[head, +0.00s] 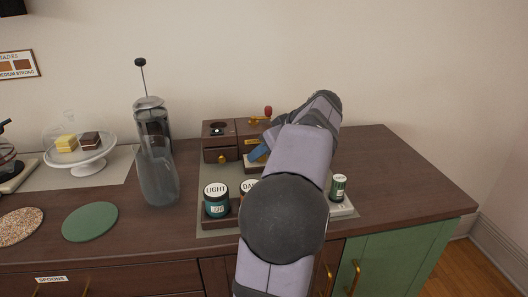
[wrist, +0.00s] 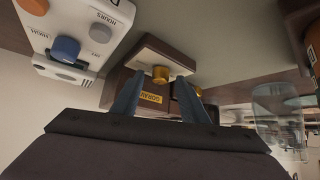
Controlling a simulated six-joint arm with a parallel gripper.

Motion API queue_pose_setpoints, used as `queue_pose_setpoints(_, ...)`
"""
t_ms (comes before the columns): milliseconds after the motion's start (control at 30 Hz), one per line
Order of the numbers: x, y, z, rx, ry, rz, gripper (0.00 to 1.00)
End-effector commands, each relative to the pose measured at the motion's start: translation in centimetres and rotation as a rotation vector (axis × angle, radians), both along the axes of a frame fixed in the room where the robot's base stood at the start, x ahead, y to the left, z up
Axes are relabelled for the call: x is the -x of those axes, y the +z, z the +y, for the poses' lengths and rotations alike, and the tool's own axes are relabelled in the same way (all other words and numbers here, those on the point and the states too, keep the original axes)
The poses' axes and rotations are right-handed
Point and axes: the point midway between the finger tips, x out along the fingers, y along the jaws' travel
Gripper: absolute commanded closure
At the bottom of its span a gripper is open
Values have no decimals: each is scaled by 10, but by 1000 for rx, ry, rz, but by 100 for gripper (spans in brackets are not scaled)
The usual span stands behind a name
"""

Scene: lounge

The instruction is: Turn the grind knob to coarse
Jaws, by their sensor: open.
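A brass knob (wrist: 161,74) shows in the wrist view on a brown block with a pale slab; I cannot be sure it is the grind knob. A small yellow label (wrist: 150,98) is by it, its lettering too small to read surely. My gripper (wrist: 160,76) is open, its blue fingers on either side of the brass knob in the picture. I cannot tell whether they touch it. In the head view my gripper (head: 258,152) is beside the brown grinder box with a red-tipped crank (head: 268,111); my arm hides much of it.
A white appliance (wrist: 85,30) with orange and grey knobs is close to my gripper's left in the wrist view. In the head view, a glass vessel (head: 158,180), teal LIGHT jar (head: 216,203) and small green jar (head: 339,187) stand nearby. The counter's right end (head: 400,185) is clear.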

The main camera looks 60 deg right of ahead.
Motion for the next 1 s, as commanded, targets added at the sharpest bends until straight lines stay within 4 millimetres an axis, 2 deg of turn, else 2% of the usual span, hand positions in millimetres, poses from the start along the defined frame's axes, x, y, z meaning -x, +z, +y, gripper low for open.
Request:
queue_pose_setpoints(133,0,0,0,0,0,0,60)
queue_pose_setpoints(167,0,0,0,0,0,0,65)
queue_pose_setpoints(300,0,0,0,0,0,0,98)
queue_pose_setpoints(333,0,0,0,0,0,0,100)
queue_pose_setpoints(667,0,0,1,1,-29,0,100)
queue_pose_setpoints(1000,-2,0,4,3,-214,0,100)
